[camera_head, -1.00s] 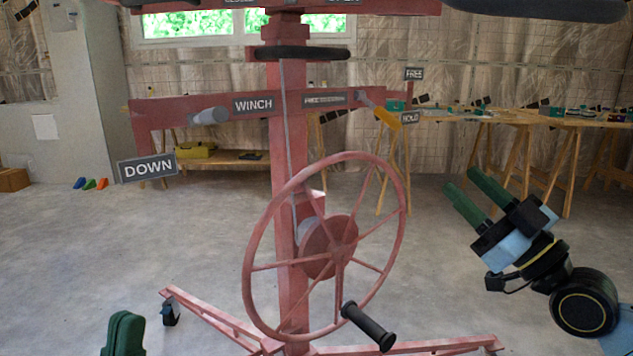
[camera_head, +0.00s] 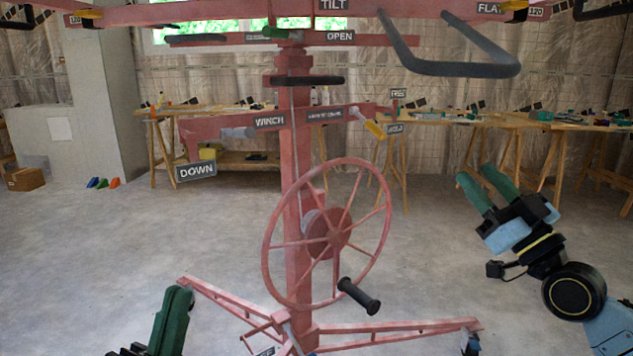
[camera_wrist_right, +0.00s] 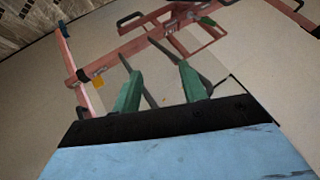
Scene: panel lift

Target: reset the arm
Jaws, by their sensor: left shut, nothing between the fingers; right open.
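My right gripper (camera_head: 488,186) is open and empty at the right of the head view, its green fingers pointing up and left. It is apart from the red panel lift (camera_head: 296,160) and to the right of its winch wheel. In the right wrist view the two green fingers (camera_wrist_right: 157,88) stand apart, with parts of the lift beyond them. My left gripper (camera_head: 178,300) is at the lower left, its green fingers together and empty, left of the wheel and near a lift leg. The winch wheel (camera_head: 327,238) has a black crank handle (camera_head: 358,296).
The lift's legs (camera_head: 400,328) spread over the concrete floor. A yellow-handled lever (camera_head: 373,128) sits by the FREE and HOLD signs. Wooden tables (camera_head: 480,122) stand at the back, and a cardboard box (camera_head: 25,179) lies at the left.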

